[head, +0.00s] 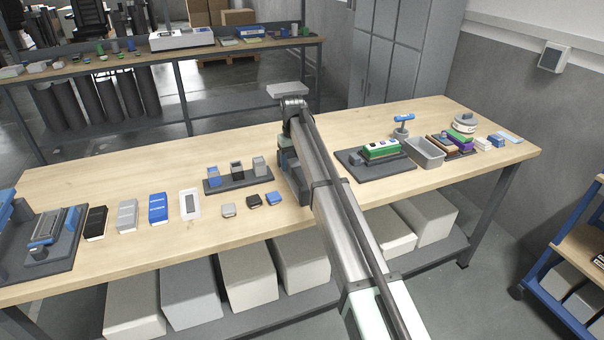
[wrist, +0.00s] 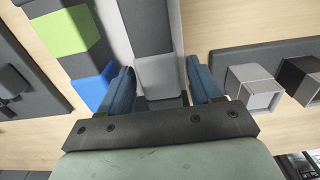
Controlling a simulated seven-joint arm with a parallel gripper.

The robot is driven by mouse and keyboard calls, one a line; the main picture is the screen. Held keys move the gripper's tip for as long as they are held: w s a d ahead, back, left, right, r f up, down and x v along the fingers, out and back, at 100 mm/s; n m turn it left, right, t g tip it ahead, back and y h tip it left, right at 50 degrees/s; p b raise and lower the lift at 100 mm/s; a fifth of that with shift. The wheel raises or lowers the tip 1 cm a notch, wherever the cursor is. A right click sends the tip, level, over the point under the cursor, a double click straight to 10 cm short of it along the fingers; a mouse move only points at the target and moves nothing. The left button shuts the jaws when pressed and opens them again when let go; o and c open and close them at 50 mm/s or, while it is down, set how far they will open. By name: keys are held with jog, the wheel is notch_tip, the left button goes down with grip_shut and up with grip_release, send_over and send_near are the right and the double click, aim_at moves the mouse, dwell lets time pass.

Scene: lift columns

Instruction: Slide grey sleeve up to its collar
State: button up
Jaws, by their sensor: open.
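In the wrist view, a light grey block that looks like the grey sleeve (wrist: 160,76) sits at the end of a darker grey post (wrist: 146,28). My gripper (wrist: 160,63) is open, its two blue fingers on either side of this block. Narrow gaps seem to remain at both sides, though I cannot be sure there is no contact. I cannot clearly make out the collar. Left of it is a dark post with a green band (wrist: 42,32) and a blue block (wrist: 92,86). In the head view my arm hides the sleeve and most of the gripper.
A dark rack with small cups (head: 238,182) stands close to the left of my arm; its cups (wrist: 254,87) also show in the wrist view. Right of the arm are a dark base with a green block (head: 381,149) and a grey tray (head: 425,153). Small boxes lie at left.

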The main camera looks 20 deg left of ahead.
jog(key=shift+r, duration=2.65)
